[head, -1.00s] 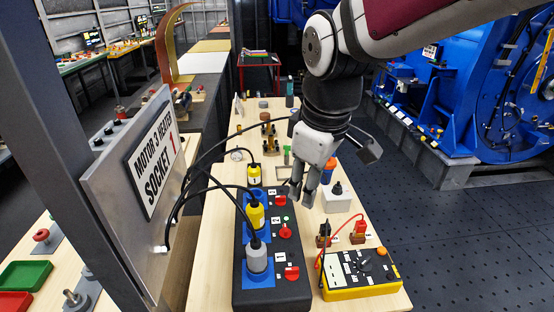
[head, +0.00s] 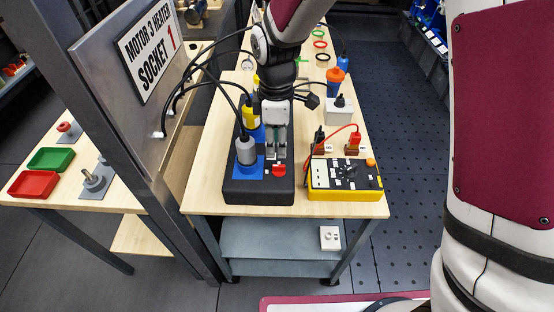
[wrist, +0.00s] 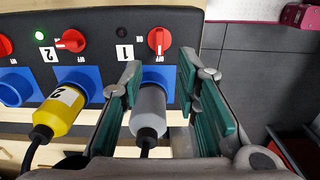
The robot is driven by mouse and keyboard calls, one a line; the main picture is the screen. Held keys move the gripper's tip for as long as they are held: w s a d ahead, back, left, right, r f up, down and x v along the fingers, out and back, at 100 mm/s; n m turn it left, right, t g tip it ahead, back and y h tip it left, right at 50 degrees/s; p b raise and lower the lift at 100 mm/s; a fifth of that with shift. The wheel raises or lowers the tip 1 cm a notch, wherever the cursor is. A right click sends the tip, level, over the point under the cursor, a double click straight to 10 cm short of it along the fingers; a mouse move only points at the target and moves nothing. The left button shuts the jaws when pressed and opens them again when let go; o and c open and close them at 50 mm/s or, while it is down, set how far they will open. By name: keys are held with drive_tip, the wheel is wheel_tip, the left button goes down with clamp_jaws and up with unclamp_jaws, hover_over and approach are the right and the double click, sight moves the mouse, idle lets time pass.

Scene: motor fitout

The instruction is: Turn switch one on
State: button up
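A black socket box (head: 240,192) lies on the wooden table. In the wrist view, switch one (wrist: 160,40) is a red knob beside the label "1" (wrist: 124,52); its handle stands upright in the picture and the small lamp (wrist: 121,32) near it is dark. Below it a grey plug (wrist: 150,108) sits in a blue socket; the plug also shows in the head view (head: 246,150). My gripper (wrist: 158,72) is open and empty, its green-padded fingers to either side of the plug in the picture, short of the knob. In the head view my gripper (head: 276,155) hangs over the box's near end.
Switch two (wrist: 70,40) has its handle sideways and a lit green lamp (wrist: 40,36); a yellow plug (wrist: 60,110) sits below. A yellow meter (head: 345,178) lies right of the box. Black cables arch from the sign panel (head: 150,110). The aisle floor on the right is clear.

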sight(276, 165)
wheel_tip(276, 165, down, 8)
drive_tip(key=shift+p, duration=0.4)
clamp_jaws()
